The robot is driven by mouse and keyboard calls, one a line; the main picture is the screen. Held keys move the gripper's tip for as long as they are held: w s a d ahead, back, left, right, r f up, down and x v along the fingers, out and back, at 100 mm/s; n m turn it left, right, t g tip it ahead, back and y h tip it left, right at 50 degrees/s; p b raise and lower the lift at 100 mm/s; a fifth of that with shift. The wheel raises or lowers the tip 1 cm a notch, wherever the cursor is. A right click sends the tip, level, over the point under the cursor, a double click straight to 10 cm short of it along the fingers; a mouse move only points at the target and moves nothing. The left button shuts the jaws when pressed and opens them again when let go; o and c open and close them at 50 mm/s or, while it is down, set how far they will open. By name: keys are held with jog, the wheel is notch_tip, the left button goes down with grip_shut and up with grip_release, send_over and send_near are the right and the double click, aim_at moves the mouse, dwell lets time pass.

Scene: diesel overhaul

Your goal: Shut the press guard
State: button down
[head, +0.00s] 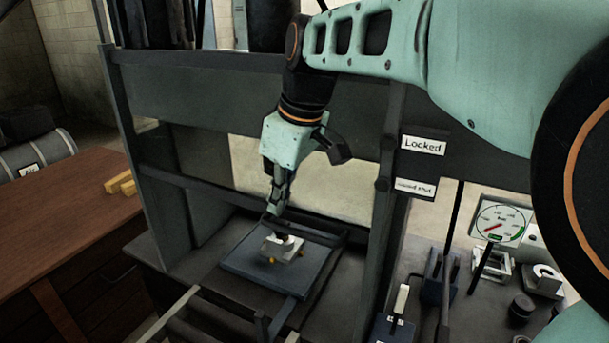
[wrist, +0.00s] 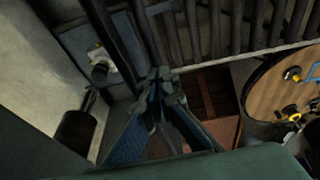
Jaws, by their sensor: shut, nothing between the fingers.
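The press is a dark grey frame (head: 215,95) with a blue-grey plate (head: 255,268) at its base. A pale part (head: 283,247) with a dark top sits on this plate, and it also shows in the wrist view (wrist: 102,58). My gripper (head: 273,208) is shut and empty, pointing down inside the frame opening just above the part. Its closed fingertips show in the wrist view (wrist: 163,78). Dark parallel bars with a pale rail (wrist: 250,54), possibly the press guard, cross the upper right of the wrist view. I cannot tell the guard's exact position.
Signs reading "Locked" (head: 423,145) and apparently "Guard shut" (head: 415,188) are on the right post. A gauge (head: 500,223) and several small fixtures stand at the right. A brown bench (head: 65,215) with yellow blocks (head: 119,183) stands left. My arm crosses the upper right.

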jog(key=shift+w+d+f, duration=0.1)
jog(key=shift+w+f, duration=0.05)
jog(key=shift+f, duration=0.55)
jog(key=shift+w+d+f, duration=0.1)
jog(key=shift+f, duration=0.55)
notch_tip(320, 180, down, 31)
jog(key=b, duration=2.1)
jog(key=shift+s, duration=0.1)
